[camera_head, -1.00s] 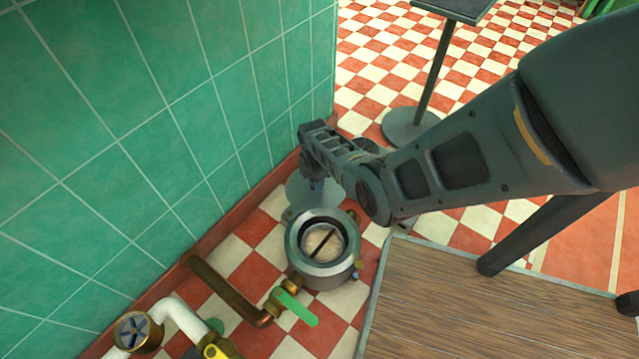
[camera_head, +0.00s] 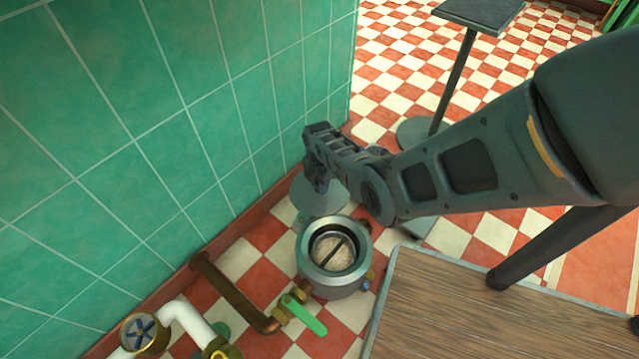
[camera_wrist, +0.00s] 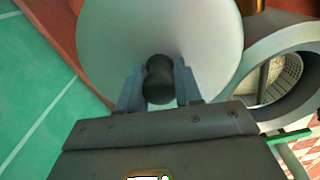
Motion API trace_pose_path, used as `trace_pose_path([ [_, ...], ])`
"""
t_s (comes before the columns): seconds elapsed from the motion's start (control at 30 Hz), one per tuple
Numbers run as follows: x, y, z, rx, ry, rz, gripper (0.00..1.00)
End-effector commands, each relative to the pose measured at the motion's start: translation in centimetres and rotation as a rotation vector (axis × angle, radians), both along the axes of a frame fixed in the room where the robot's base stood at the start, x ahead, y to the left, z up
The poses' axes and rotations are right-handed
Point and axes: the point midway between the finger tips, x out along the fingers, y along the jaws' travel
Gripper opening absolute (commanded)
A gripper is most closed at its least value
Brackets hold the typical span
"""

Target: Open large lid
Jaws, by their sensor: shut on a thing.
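The large lid (camera_head: 309,200) is a pale grey disc beside the round metal vessel (camera_head: 340,282), off its opening, on the wall side. My gripper (camera_head: 318,186) is over the lid and shut on its dark knob (camera_wrist: 159,80), which sits between the two fingers in the wrist view. The lid (camera_wrist: 205,45) fills the upper middle of that view. The vessel's rim (camera_wrist: 262,60) shows at the right with its opening uncovered and a pale perforated inside with a dark bar. Whether the lid touches the floor cannot be told.
The green tiled wall (camera_head: 130,130) is close on the left. A copper pipe (camera_head: 230,288) with a green-handled valve (camera_head: 305,316) runs to the vessel. A wooden tabletop (camera_head: 480,310) is at the lower right, and a small pedestal table (camera_head: 478,14) stands behind.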

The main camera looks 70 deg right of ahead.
Motion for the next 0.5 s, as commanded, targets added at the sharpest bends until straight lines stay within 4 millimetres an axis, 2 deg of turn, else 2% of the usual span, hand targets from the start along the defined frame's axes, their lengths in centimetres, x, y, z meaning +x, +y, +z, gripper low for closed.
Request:
trace_pose_path([
  [0.03,0.14,-0.03,0.06,-0.001,-0.003,-0.002,0.00],
  [0.07,0.14,-0.03,0.06,-0.001,-0.004,-0.002,0.36],
  [0.1,0.14,-0.04,0.06,-0.001,-0.004,-0.002,0.40],
  [0.23,0.11,-0.04,0.05,-0.001,-0.003,-0.002,0.52],
  [0.5,0.05,-0.03,0.23,-0.001,-0.002,-0.001,0.53],
])
